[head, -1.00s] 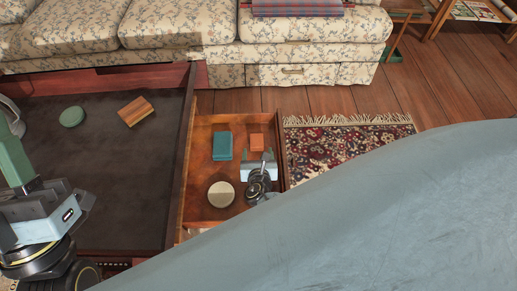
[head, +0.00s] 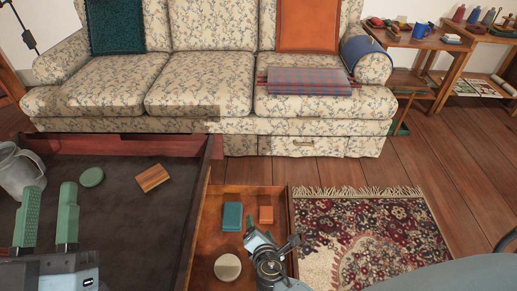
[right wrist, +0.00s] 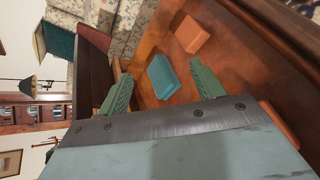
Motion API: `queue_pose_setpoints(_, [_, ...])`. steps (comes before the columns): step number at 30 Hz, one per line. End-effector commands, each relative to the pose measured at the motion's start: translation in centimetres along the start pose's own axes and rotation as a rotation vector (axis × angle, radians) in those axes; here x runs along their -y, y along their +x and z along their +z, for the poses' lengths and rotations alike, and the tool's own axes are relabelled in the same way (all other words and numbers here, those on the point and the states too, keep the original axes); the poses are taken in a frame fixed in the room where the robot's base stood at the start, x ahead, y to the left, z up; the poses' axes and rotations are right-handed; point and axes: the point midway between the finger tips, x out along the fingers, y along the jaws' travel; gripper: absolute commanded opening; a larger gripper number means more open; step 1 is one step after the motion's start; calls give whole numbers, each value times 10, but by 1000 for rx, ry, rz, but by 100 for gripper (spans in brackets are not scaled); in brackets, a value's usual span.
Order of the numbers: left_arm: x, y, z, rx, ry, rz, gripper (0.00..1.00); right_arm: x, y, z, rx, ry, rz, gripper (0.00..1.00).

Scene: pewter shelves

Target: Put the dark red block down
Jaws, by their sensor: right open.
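I cannot make out a dark red block in either view now. My right gripper (head: 262,244) is over the open wooden drawer (head: 208,262); in the right wrist view its green fingers (right wrist: 158,72) are apart with nothing held between them. Beyond them in the drawer lie a teal block (head: 232,216), also in the right wrist view (right wrist: 163,76), and an orange block (head: 266,215), also there (right wrist: 192,34). My left gripper (head: 47,190) is open and empty at the left, above the dark tabletop.
A round beige disc (head: 228,267) lies in the drawer near my right gripper. The dark tabletop (head: 125,235) holds a green disc (head: 92,177), a striped wooden block (head: 152,178) and a grey jug (head: 18,170). A sofa (head: 200,85) stands behind, a patterned rug (head: 370,235) at right.

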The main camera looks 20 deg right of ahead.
Motion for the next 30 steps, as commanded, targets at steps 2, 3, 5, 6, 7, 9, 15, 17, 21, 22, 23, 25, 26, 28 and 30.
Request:
queue_pose_setpoints(2, [0, 0, 0, 0, 0, 0, 36, -26, -10, 10, -53, 224, 57, 67])
queue_pose_setpoints(3, [0, 0, 0, -1, 0, 0, 36, -41, -15, 15, -85, 340, 89, 67])
queue_pose_setpoints(5, [0, 0, 0, -1, 0, 0, 36, -63, -26, 23, -138, 509, 139, 67])
queue_pose_setpoints(6, [0, 0, 0, -1, 0, 0, 36, -80, -34, 30, -177, 622, 175, 67])
queue_pose_setpoints(7, [0, 0, 0, -1, 0, 0, 36, -92, -41, 35, -209, 706, 201, 67])
queue_pose_setpoints(9, [0, 0, 0, -2, 0, 0, 36, -121, -60, 49, -290, 898, 268, 67])
queue_pose_setpoints(15, [0, 0, 0, -2, 0, 0, 36, -203, -135, 105, -584, 1415, 467, 67])
queue_pose_setpoints(17, [0, 0, 0, -2, 0, 0, 36, -225, -162, 124, -689, 1554, 523, 67])
queue_pose_setpoints(21, [0, 0, 0, -2, 0, 0, 36, -260, -219, 167, -923, 1809, 624, 67])
queue_pose_setpoints(22, [0, 0, 0, -1, 0, 0, 36, -265, -230, 175, -967, 1849, 640, 67])
queue_pose_setpoints(23, [0, 0, 0, -1, 0, 0, 36, -269, -238, 182, -1005, 1884, 652, 67])
queue_pose_setpoints(25, [0, 0, 0, -1, -1, 0, 36, -276, -255, 194, -1078, 1946, 675, 67])
queue_pose_setpoints(26, [0, 0, 0, -1, -1, 0, 36, -278, -260, 198, -1101, 1965, 681, 67])
queue_pose_setpoints(28, [0, 0, 0, -1, -1, 0, 36, -281, -268, 204, -1137, 1993, 691, 67])
queue_pose_setpoints(30, [0, 0, 0, -1, -1, 0, 36, -282, -271, 206, -1153, 2005, 694, 67])
